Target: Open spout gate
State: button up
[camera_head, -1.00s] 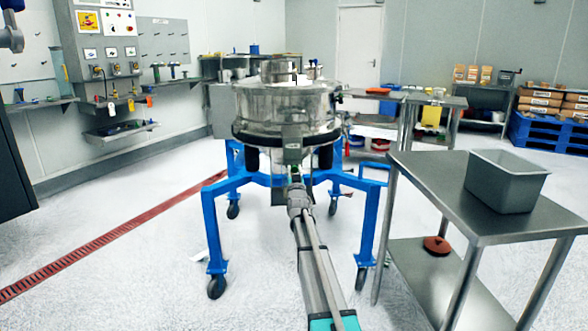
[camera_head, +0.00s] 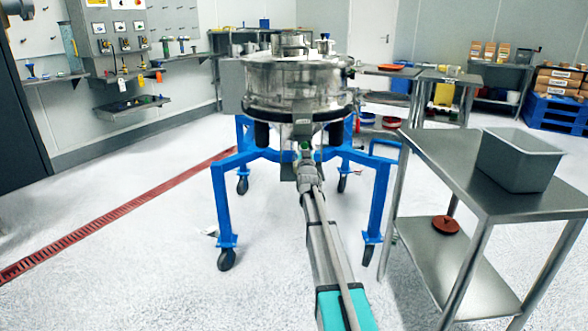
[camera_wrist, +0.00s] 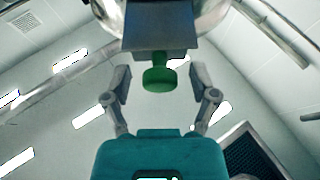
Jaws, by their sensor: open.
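The steel powder sifter (camera_head: 298,85) stands on a blue wheeled frame in the middle of the head view. Its spout (camera_head: 302,130) points down toward my arm. In the wrist view a green knob (camera_wrist: 159,78) hangs under a grey spout part (camera_wrist: 160,35). My gripper (camera_wrist: 161,82) is open, with one finger on each side of the knob and a gap on both sides. In the head view my gripper (camera_head: 307,158) is at the spout, and its fingers are too small there to tell apart.
A steel table (camera_head: 440,165) with a grey bin (camera_head: 520,160) stands close on the right, with a red lid (camera_head: 445,224) on its lower shelf. The blue frame's legs (camera_head: 222,205) stand on both sides of my arm. Open floor lies to the left, with a red drain strip (camera_head: 110,220).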

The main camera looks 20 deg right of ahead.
aim_at(304, 141)
jog(key=shift+w+d, duration=0.2)
jog(key=shift+w, duration=0.35)
jog(key=shift+w+d, duration=0.2)
jog(key=shift+w, duration=0.35)
jog(key=shift+w+d, duration=0.25)
jog(key=shift+w, duration=0.35)
jog(key=shift+w+d, duration=0.2)
jog(key=shift+w, duration=0.4)
jog(key=b+v, duration=0.6)
jog(key=v, duration=0.9)
jog(key=s+a+f+n+g+y+p, duration=0.1)
jog(key=s+a+f+g+y+p, duration=0.2)
jog(key=a, duration=0.5)
jog(key=s+a+f+n+g+y+p, duration=0.1)
jog(key=s+a+f+g+y+p, duration=0.2)
jog(key=s+a+f+g+p, duration=0.2)
jog(key=shift+s+a+f+n+g, duration=0.3)
jog(key=shift+s+a+f+g, duration=0.5)
jog(key=shift+a, duration=1.05)
jog(key=shift+w+d+f, duration=0.1)
jog(key=shift+w+f, duration=0.05)
jog(key=shift+w, duration=0.1)
